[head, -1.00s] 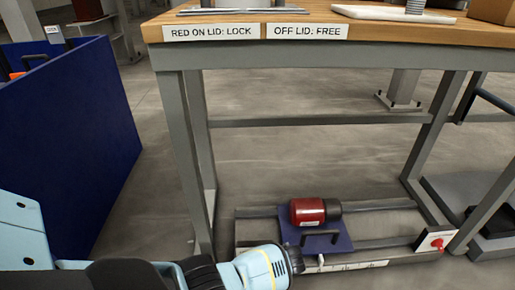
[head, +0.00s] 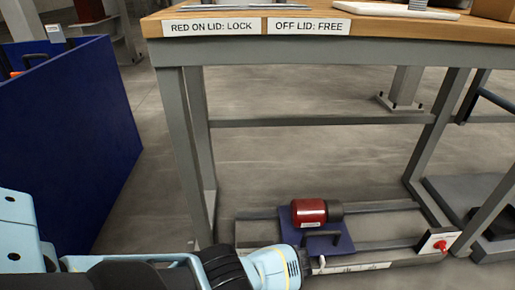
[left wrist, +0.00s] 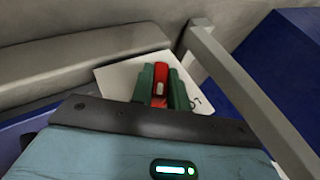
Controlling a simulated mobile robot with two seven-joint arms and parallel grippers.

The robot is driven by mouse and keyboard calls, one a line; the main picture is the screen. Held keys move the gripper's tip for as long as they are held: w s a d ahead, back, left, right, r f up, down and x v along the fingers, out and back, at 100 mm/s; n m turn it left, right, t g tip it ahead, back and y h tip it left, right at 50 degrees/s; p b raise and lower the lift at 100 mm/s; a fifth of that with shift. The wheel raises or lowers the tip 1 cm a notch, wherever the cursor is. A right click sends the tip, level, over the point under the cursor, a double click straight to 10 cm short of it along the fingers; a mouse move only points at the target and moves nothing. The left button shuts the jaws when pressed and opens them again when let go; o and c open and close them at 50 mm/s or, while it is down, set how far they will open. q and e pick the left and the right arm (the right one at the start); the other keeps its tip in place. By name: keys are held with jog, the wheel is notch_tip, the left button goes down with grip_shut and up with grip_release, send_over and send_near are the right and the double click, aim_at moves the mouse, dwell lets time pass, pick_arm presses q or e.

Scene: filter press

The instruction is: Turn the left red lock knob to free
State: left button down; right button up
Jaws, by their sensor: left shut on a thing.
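In the left wrist view, the left red lock knob (left wrist: 160,72) stands on a white label plate (left wrist: 122,78). The two green fingers of my left gripper (left wrist: 161,88) are shut on it, one on each side. The plate's lettering is mostly hidden by the fingers. In the head view, my left gripper (head: 303,264) is low, at the front left of the rail frame (head: 400,219) under the bench, and it hides the left knob. The right red knob (head: 440,246) shows on its white plate at the frame's right end. My right gripper is not in view.
A red cylinder (head: 308,212) sits on a blue lid (head: 340,243) with a black handle, between the rails. Grey bench legs (head: 185,150) stand close to my left arm. A blue bin (head: 70,140) is at the left. Bench labels (head: 211,27) read "RED ON LID: LOCK" and "OFF LID: FREE".

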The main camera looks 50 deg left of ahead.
pick_arm(q)
jog(key=shift+w+a+r, duration=0.2)
jog(key=shift+w+a, duration=0.1)
jog(key=c, duration=1.4)
grip_release()
jog(key=shift+o, duration=0.2)
jog(key=shift+d, duration=0.1)
jog(key=shift+s, duration=0.1)
jog(key=shift+d+r+p, duration=0.2)
jog(key=shift+d+p, duration=0.05)
jog(key=shift+p, duration=0.1)
jog(key=p+v, duration=0.3)
jog(key=v, duration=0.4)
jog(key=shift+p, duration=0.4)
jog(key=shift+d, duration=0.1)
